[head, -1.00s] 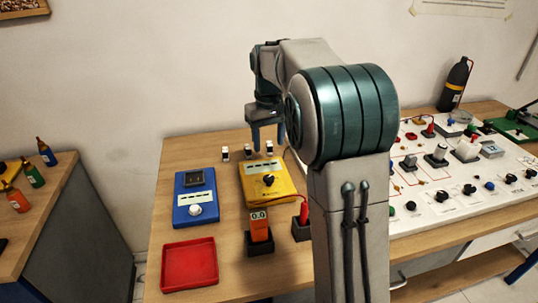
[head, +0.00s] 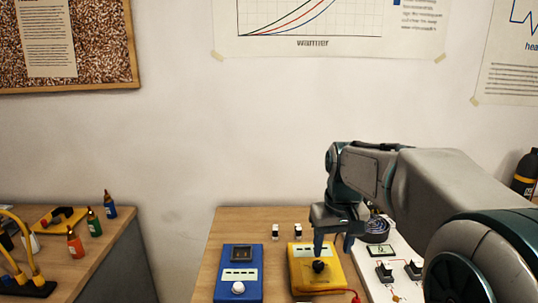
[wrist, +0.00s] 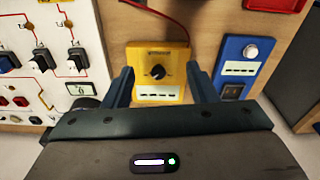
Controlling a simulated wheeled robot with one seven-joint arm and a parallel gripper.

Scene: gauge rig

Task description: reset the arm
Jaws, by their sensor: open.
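My gripper (head: 334,245) hangs over the wooden table at the end of my arm, fingers pointing down. Its two fingers stand apart with nothing between them; in the wrist view my gripper (wrist: 160,84) is open as well. Beneath and behind the fingers is a yellow box (head: 334,274) with a black knob (head: 319,267). In the wrist view the yellow box (wrist: 178,56) lies between the fingertips. I cannot tell the exact height of the fingers above it.
A blue box (head: 226,281) with a white knob stands left of the yellow one. A white panel (head: 402,276) with switches is on the right, partly hidden by my arm. A side bench (head: 110,240) with small bottles stands at far left.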

